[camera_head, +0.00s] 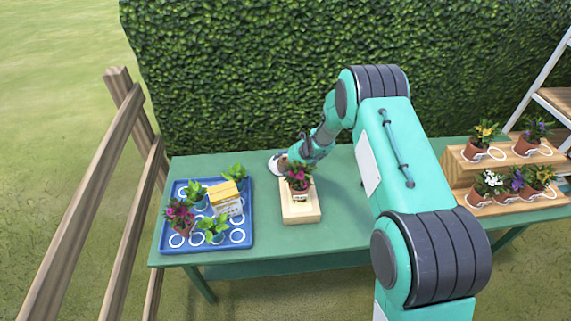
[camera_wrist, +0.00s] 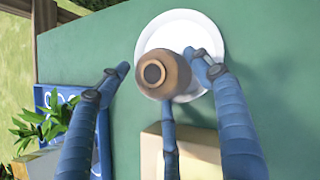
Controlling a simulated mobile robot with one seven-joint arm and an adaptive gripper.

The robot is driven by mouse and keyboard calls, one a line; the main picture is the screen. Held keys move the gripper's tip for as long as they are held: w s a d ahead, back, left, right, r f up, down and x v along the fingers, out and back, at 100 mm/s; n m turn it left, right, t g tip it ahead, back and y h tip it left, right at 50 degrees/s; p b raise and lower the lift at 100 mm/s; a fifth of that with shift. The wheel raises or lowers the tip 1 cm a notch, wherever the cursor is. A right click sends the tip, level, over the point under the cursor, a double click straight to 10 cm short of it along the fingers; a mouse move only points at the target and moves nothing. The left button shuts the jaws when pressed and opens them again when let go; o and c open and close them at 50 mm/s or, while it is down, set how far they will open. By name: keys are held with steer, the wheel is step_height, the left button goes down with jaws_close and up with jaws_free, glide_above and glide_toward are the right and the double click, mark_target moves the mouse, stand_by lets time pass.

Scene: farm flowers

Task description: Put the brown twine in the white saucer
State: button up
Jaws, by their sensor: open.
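The brown twine (camera_wrist: 172,74), a round spool with a dark hole in its top, shows in the wrist view against the white saucer (camera_wrist: 208,36). It overlaps the saucer's near part; I cannot tell whether its base rests fully inside. My gripper (camera_wrist: 160,68) is open, its blue fingers spread around the twine. The right fingertip is close to the twine and the left one is clearly apart. In the head view the saucer (camera_head: 275,163) is at the table's back middle, partly hidden by my gripper (camera_head: 296,156); the twine is barely discernible there.
A wooden box (camera_head: 302,214) with a potted pink flower (camera_head: 299,176) stands just in front of the saucer. A blue tray (camera_head: 240,240) with several plants and a yellow-topped box (camera_head: 227,197) is at left. A wooden stepped stand (camera_head: 463,175) with potted flowers is at right.

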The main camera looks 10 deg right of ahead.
steer(key=shift+r, duration=0.15)
steer(key=shift+s+d+r, duration=0.2)
steer(key=shift+r, duration=0.25)
steer(key=p+v, duration=0.2)
steer(key=v, duration=0.9)
steer(key=shift+f, duration=0.1)
